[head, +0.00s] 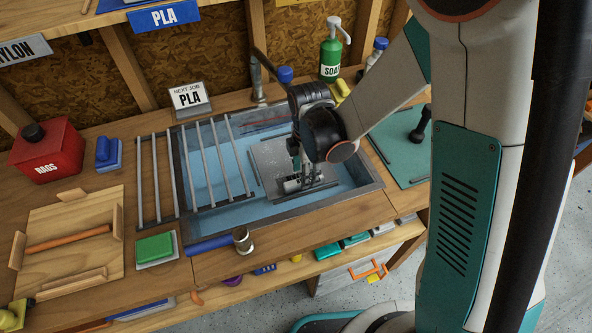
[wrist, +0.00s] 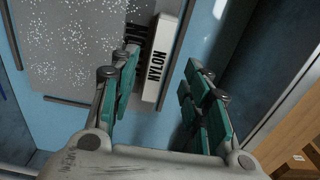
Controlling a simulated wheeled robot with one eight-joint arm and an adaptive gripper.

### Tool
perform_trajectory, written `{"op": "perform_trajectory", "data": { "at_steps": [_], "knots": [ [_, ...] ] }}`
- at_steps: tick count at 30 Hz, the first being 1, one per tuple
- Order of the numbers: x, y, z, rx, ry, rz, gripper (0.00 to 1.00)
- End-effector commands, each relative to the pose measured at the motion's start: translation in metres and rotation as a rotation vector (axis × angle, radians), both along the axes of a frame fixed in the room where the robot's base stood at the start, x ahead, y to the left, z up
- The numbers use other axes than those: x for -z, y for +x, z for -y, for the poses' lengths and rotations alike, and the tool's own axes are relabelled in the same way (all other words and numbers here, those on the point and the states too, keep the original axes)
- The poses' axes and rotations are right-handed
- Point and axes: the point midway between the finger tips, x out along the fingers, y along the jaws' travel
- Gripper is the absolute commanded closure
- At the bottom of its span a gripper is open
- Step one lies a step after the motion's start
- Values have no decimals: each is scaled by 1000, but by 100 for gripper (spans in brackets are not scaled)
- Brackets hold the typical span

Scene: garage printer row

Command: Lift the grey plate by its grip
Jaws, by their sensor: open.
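The grey plate (head: 272,157) lies in the blue sink basin (head: 208,192), under my gripper. In the wrist view the plate (wrist: 75,50) is speckled with white dots. Its grip (wrist: 163,62) is a pale block marked NYLON along the plate's edge. My gripper (head: 305,178) reaches down over the grip's side of the plate. In the wrist view my gripper (wrist: 163,85) is open and empty, with green pads on both sides of the line of the grip. I cannot tell how far the pads are above it. My arm hides part of the plate in the head view.
A metal rack (head: 155,178) spans the basin's left part. A faucet (head: 256,75) and soap bottle (head: 330,55) stand behind. A teal mat (head: 395,140) lies right, a wooden tray (head: 75,210) left.

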Motion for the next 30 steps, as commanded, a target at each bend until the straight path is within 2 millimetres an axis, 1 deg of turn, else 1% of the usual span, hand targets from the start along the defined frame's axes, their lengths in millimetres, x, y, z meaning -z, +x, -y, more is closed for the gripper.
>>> {"op": "perform_trajectory", "data": {
  "at_steps": [1, 6, 9, 14, 15, 16, 17, 18, 20, 21, 30],
  "knots": [
    [11, 3, 2, 2, 0, 0, 57],
    [35, 5, 4, 1, 0, 0, 57],
    [39, 4, 4, 1, 0, 0, 57],
    [37, 4, 4, 1, 0, 0, 57],
    [37, 4, 4, 1, 0, 0, 61],
    [37, 4, 4, 1, 0, 0, 68],
    [37, 4, 4, 1, 0, 0, 75],
    [37, 4, 4, 1, 0, 0, 84],
    [37, 4, 4, 1, 0, 0, 97],
    [37, 4, 4, 1, 0, 0, 100],
    [37, 4, 4, 1, 0, 1, 100]
  ]
}}
